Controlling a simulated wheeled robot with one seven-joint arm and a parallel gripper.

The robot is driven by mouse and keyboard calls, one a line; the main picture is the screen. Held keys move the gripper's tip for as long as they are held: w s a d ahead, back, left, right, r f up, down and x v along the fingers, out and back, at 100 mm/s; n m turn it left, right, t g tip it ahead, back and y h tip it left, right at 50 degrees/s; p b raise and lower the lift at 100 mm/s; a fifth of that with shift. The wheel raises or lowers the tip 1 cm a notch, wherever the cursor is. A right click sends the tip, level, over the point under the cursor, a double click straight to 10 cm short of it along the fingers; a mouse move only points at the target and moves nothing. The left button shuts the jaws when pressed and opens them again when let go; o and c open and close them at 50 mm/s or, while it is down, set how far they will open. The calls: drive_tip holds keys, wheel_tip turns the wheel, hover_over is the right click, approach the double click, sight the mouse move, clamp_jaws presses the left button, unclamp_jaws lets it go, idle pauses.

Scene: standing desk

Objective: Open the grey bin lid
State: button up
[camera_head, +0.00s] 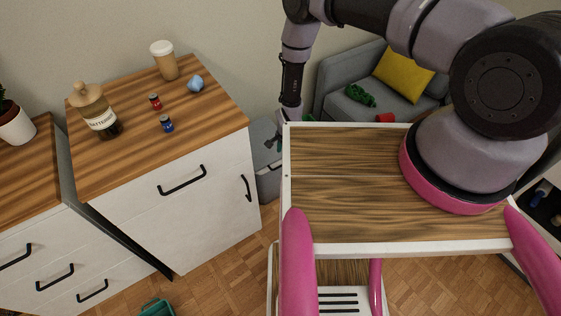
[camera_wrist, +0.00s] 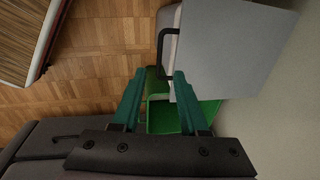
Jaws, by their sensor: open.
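The grey bin (camera_head: 267,184) stands on the floor between the white cabinet and my wooden top in the head view. Its flat grey lid (camera_wrist: 235,45) fills the upper right of the wrist view, with a black handle (camera_wrist: 161,48) at its left side. I cannot tell whether the lid is fully down. My gripper (camera_wrist: 157,75) has two teal fingers spread apart with nothing between them. In the wrist view they appear just below the handle and beside the lid's lower left corner. In the head view my gripper is small and partly hidden behind my wooden top.
An open green bin (camera_wrist: 160,115) lies beside the grey bin, behind my fingers. A white cabinet (camera_head: 180,200) with a wooden top is to the left. A grey armchair (camera_head: 345,75) stands behind. Bare parquet (camera_wrist: 100,60) shows left of the bins.

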drive_tip(key=f, duration=0.3)
drive_tip(key=w+f, duration=0.1)
drive_tip(key=f, duration=0.2)
drive_tip(key=a+f, duration=0.1)
drive_tip(key=f, duration=0.3)
drive_tip(key=shift+w, duration=0.35)
clamp_jaws()
idle(0.9)
